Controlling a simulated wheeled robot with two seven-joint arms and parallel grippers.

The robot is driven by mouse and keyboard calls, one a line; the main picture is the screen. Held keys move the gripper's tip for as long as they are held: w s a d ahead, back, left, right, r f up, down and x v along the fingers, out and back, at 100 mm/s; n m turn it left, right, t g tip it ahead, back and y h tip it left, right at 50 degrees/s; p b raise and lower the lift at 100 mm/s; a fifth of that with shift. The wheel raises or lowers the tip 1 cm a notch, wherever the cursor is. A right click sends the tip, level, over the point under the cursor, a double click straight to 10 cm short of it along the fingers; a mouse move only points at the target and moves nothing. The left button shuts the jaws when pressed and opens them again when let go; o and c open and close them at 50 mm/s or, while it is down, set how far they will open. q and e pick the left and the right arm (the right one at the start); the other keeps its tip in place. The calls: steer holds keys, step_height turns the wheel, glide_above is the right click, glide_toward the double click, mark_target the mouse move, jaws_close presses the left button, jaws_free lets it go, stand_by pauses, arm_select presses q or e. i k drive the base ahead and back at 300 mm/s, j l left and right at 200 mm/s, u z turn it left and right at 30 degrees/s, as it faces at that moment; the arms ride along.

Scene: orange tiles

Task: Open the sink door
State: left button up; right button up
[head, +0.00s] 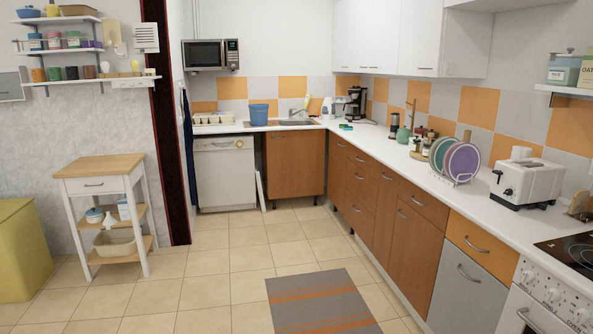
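The sink (290,123) is set in the white counter at the back of the room. Below it is a brown wooden cabinet door (295,164), which looks shut and flush with the cabinet front. Neither of my grippers is in view.
A white dishwasher (225,174) stands left of the sink cabinet. Brown drawers (361,185) line the right side. A striped rug (322,301) lies on the tiled floor (215,275). A wooden-topped cart (104,185) stands at left. Open floor leads to the sink.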

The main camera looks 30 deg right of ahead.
mark_target(295, 158)
steer(key=i+l+z, duration=0.3)
steer(key=i, duration=0.2)
steer(key=i+z, duration=0.3)
steer(key=i, duration=0.25)
steer(key=i+z, duration=0.2)
steer(key=i, duration=3.8)
steer(key=i+u, duration=0.1)
steer(key=i, duration=1.25)
steer(key=i+l, duration=0.2)
steer(key=i, duration=1.1)
